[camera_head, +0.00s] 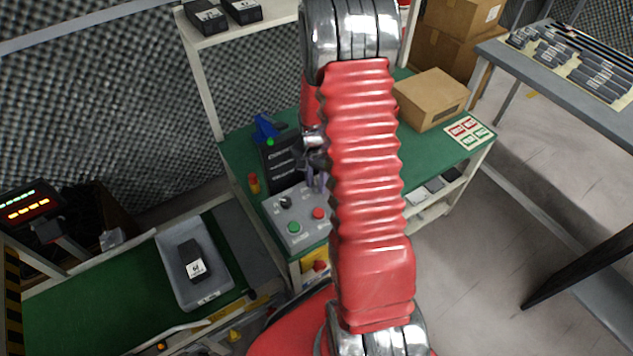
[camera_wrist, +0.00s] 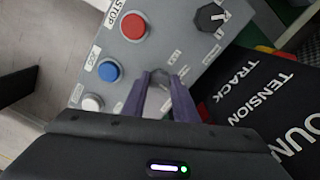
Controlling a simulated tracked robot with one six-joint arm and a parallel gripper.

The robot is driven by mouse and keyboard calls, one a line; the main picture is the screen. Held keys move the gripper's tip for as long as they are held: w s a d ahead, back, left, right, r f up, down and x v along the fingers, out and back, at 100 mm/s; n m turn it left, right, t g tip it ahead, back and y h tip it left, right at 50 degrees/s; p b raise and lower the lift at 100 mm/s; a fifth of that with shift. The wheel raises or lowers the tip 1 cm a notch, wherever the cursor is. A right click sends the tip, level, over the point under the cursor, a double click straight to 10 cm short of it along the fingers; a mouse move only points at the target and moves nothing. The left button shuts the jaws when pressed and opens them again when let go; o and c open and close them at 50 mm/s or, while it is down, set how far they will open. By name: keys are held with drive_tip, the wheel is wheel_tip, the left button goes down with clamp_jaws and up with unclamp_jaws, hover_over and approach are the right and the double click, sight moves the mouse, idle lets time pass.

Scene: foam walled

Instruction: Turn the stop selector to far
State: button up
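A grey control box (camera_head: 283,226) stands on the green bench. It carries a black knob (camera_head: 285,202), a red button (camera_head: 318,213) and a green button (camera_head: 293,228). The wrist view shows a black knob with a white pointer (camera_wrist: 211,17) near the top edge; its small labels are unreadable, so I cannot tell if it is the stop selector. My gripper (camera_wrist: 161,75) points at the panel, its two purple fingers apart. In the head view my gripper (camera_head: 317,180) is over the box's far right corner, partly hidden by my arm.
A black lettered unit (camera_wrist: 262,105) stands close beside my gripper. A red button (camera_wrist: 133,25), blue button (camera_wrist: 109,70) and white button (camera_wrist: 92,102) line the panel's left. A cardboard box (camera_head: 431,99) sits on the bench. A grey tray (camera_head: 172,262) lies left.

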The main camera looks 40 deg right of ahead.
drive_tip(key=c, duration=0.5)
drive_tip(key=shift+n, duration=0.4)
drive_tip(key=n, duration=1.2)
drive_tip(key=shift+s+n, duration=0.1)
drive_tip(key=shift+n, duration=0.2)
drive_tip(key=shift+d+n+t, duration=0.1)
drive_tip(key=shift+n+t, duration=0.2)
drive_tip(key=shift+n, duration=2)
